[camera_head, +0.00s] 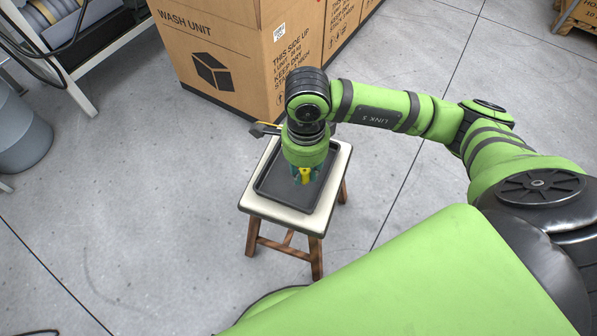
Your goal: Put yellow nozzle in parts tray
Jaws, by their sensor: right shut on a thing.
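The parts tray is a black rectangular tray (268,180) lying on a small stool. My right gripper (305,177) points down over the tray, with its fingers shut on the yellow nozzle (304,173). Only a small part of the nozzle shows between the fingers. I cannot tell whether the nozzle touches the tray floor or is held just above it. The arm hides the far part of the tray. My left gripper is not in view.
The stool (258,209) has a pale top and brown wooden legs. Large cardboard boxes (225,50) stand close behind it. A grey bin (20,130) and a white-framed rack (88,103) stand at the left. The grey floor left of the stool is clear.

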